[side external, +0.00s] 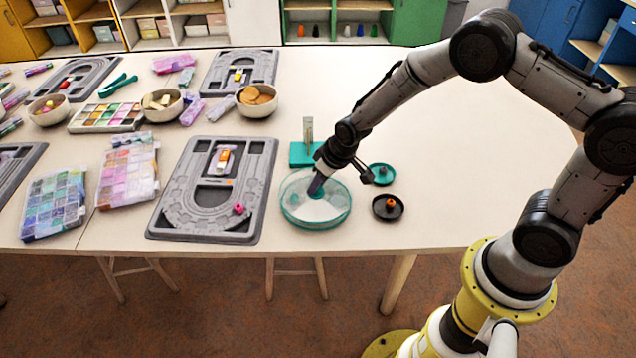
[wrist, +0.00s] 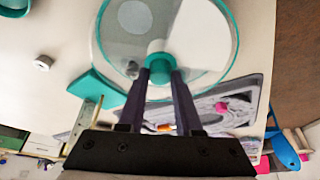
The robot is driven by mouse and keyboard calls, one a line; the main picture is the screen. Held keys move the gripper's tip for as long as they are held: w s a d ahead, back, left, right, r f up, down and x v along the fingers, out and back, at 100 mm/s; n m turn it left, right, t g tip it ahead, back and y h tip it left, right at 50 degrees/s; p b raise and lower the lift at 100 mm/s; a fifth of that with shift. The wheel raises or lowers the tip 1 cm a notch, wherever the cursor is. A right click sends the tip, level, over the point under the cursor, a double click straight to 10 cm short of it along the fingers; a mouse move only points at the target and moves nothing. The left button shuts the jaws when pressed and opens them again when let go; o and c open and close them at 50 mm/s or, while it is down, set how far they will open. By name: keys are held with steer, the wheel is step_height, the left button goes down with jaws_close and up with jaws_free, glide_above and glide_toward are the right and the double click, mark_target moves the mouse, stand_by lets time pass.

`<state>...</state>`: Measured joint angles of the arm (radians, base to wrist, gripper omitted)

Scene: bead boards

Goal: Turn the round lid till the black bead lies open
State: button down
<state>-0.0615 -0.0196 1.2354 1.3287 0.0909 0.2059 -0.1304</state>
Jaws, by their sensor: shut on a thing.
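The round lid (wrist: 112,45) is clear with a teal rim and sits on a shallow round box (side external: 300,215). A teal knob (wrist: 160,63) stands at its centre. My gripper (wrist: 161,75) has its two dark fingers on either side of the knob, shut on it; in the side view my gripper (side external: 319,186) reaches down to the box from the upper right. A white wedge shows on one side of the lid and a pale round patch on the other. A small grey piece lies near the knob; I cannot tell if it is a bead. I cannot make out a black bead.
A teal stand (side external: 305,152) with an upright post is close behind the box. A teal dish (side external: 381,174) and a black dish (side external: 388,209) lie to its right. A grey bead board (side external: 170,215) with a pink bead (side external: 239,208) is to the left. The table's right side is clear.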

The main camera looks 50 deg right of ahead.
steer(key=shift+w+d+n+y, duration=0.1)
steer(key=shift+n+y, duration=0.4)
steer(key=shift+n, duration=0.8)
steer(key=shift+d+n+y, duration=0.1)
steer(key=shift+n+y, duration=0.4)
steer(key=shift+n, duration=0.8)
steer(key=n+g+y, duration=0.1)
steer(key=n, duration=0.2)
steer(key=shift+n, duration=0.3)
steer(key=n+g, duration=0.1)
steer(key=n, duration=0.1)
steer(key=n+g+y, duration=0.1)
steer(key=n, duration=0.1)
steer(key=shift+w+d+n, duration=0.1)
steer(key=shift+w+n, duration=0.05)
steer(key=shift+n, duration=0.15)
steer(key=shift+w+n+g, duration=0.1)
steer(key=shift+n+g, duration=0.5)
steer(key=shift+n, duration=1)
steer(key=c, duration=0.6)
jaws_free()
